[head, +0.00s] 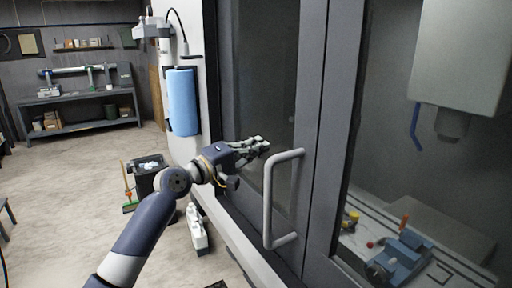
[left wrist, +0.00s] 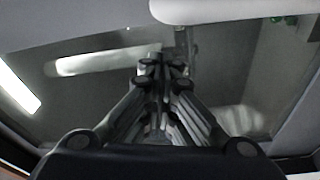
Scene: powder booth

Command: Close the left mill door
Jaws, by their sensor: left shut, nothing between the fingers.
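The left mill door (head: 312,120) is a dark grey frame with a dark glass pane, in the middle of the head view. Its pale grey U-shaped handle (head: 268,205) stands upright near the frame's edge. My left gripper (head: 264,144) is shut and empty, in front of the pane, just left of the handle's top end. I cannot tell whether it touches the door. In the left wrist view, the closed fingers (left wrist: 162,68) point toward the glassy surface, with a pale rounded bar (left wrist: 220,9) above them. My right gripper is not in view.
The mill interior at right shows a spindle head (head: 450,122), a blue vise (head: 398,258) and a slotted table. A blue cylinder (head: 182,102) hangs on the machine's left side. A black bin (head: 150,175) stands on the floor. A workbench (head: 85,127) is at the back; floor between is clear.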

